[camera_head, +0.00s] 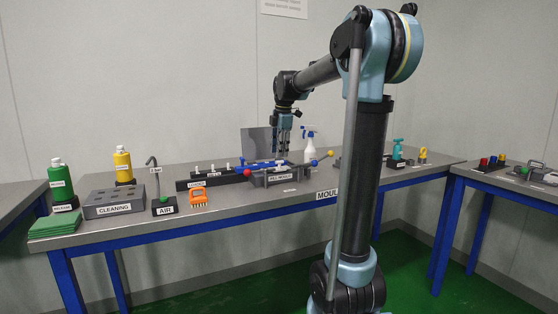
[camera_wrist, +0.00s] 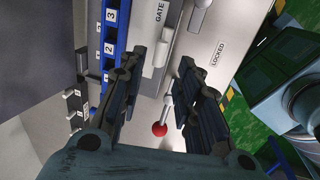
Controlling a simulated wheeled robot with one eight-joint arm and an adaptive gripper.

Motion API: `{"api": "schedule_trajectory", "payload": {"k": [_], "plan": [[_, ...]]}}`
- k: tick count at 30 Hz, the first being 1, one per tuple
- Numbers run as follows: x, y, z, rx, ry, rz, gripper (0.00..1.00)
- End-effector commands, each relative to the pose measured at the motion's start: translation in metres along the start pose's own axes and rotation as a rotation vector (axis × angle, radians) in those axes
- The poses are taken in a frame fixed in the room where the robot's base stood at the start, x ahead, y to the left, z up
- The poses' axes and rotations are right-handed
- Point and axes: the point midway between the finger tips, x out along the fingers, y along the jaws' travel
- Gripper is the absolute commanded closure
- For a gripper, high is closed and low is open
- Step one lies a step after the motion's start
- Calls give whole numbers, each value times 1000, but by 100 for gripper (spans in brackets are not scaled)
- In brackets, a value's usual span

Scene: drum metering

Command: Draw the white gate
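In the wrist view, a pale plate carries a GATE label (camera_wrist: 160,13) at the top. A white handle-like piece (camera_wrist: 165,42) stands just below that label; I take it for the white gate, though I cannot make out its full shape. My gripper (camera_wrist: 163,64) is open, one finger on each side of that piece's lower end. I cannot tell whether either finger touches it. In the head view my gripper (camera_head: 283,148) points down over the mould fixture (camera_head: 280,179) on the bench, and the gate is not clear there.
A red ball knob (camera_wrist: 159,129) on a thin rod lies between my fingers in the wrist view. A blue strip numbered with digits (camera_wrist: 109,45) is left, a LOCKED label (camera_wrist: 217,53) right. A spray bottle (camera_head: 310,150) stands behind the fixture; the AIR nozzle (camera_head: 155,182) is left.

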Motion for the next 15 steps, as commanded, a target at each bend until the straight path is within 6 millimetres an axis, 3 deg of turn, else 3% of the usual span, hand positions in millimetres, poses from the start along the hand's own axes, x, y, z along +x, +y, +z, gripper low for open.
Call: {"api": "schedule_trajectory", "payload": {"k": [6,15], "plan": [[-40,0,0,0,0,0,69],[-65,0,0,0,0,-1,69]]}}
